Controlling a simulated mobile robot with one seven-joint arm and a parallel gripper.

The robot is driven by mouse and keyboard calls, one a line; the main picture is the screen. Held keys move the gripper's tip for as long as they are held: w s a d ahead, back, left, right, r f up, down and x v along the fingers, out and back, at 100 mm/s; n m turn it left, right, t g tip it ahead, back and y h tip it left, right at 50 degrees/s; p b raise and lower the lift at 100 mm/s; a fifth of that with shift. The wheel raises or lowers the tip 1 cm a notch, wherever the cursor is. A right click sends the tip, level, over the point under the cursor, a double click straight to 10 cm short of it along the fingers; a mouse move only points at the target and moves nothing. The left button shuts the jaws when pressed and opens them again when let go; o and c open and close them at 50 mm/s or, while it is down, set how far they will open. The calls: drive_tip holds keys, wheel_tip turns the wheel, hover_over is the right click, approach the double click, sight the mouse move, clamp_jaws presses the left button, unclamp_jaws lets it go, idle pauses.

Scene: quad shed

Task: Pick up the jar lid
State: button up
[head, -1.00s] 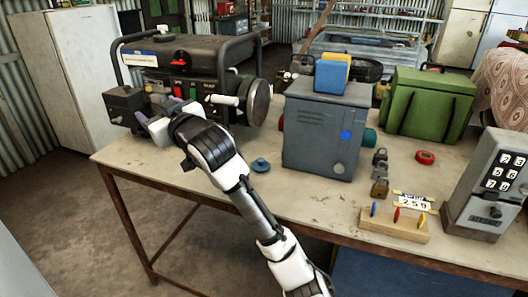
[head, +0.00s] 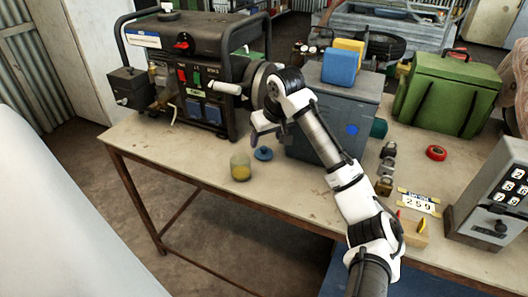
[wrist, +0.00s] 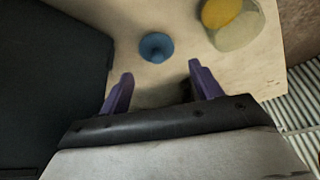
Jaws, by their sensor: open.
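The blue jar lid (head: 263,153) lies on the workbench and has a small knob on top. In the wrist view the lid (wrist: 156,47) is ahead of my fingers, between their lines and apart from them. My gripper (head: 268,133) is open and empty, above the bench by the lid. Its two purple fingers (wrist: 160,88) show in the wrist view. A glass jar (head: 240,167) with yellow contents stands just left of the lid; it also shows in the wrist view (wrist: 235,22).
A grey metal box (head: 330,115) stands close right of the lid. A generator (head: 195,70) is behind to the left. Padlocks (head: 387,165), a red ring (head: 436,153) and a keypad box (head: 495,190) are to the right. The bench front (head: 190,165) is bare.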

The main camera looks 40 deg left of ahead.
sight(264, 148)
drive_tip(key=shift+p+x, duration=0.75)
drive_tip(key=shift+x, duration=2.7)
drive_tip(key=shift+w+d, duration=0.15)
drive_tip(key=c, duration=0.7)
